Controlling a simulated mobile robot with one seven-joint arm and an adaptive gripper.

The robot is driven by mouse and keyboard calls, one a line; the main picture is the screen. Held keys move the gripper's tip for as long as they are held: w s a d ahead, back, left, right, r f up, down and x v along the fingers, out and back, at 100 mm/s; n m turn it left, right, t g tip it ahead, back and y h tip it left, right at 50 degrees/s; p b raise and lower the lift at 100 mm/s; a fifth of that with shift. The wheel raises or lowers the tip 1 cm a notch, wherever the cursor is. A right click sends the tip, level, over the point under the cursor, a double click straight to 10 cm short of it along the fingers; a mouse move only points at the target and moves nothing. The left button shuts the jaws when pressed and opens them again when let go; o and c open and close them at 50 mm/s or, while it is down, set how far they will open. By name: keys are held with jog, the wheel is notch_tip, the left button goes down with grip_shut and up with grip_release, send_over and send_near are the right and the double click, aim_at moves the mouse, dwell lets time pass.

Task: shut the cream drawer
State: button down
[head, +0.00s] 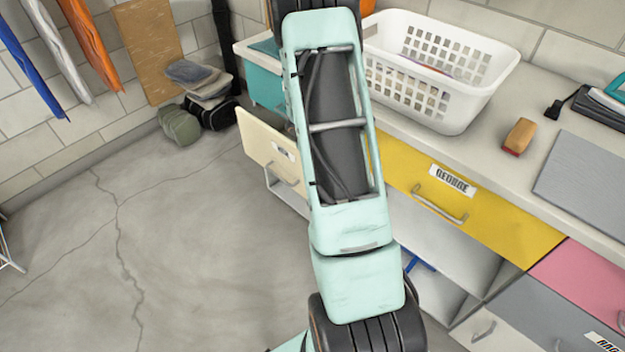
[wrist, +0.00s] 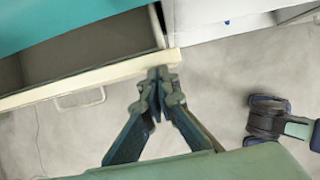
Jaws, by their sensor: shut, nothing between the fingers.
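The cream drawer (head: 265,153) stands pulled out from the cabinet at the left end of the counter. Its front has a label and a bar handle (head: 284,176). The wrist view looks down on the top edge of its front (wrist: 95,81), with the open, dark inside behind it and the handle (wrist: 80,98) on the outer side. My gripper (wrist: 161,76) is shut and empty, its tips at the right end of that front edge. I cannot tell whether they touch it. My arm hides the gripper and part of the drawer in the head view.
A white basket (head: 440,70) and a brush (head: 519,136) stand on the counter. A yellow drawer (head: 460,205) labelled George is to the right, looking shut. Bags and folded cloths (head: 205,90) lie by the left wall. The floor (head: 150,230) before the drawer is clear.

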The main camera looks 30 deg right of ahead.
jog(key=shift+w+d+p, duration=0.25)
jog(key=shift+d+p, duration=0.05)
jog(key=shift+d, duration=0.45)
jog(key=shift+w+d+p, duration=0.2)
jog(key=shift+d+p, duration=0.05)
jog(key=shift+d, duration=0.5)
jog(key=shift+a, duration=0.15)
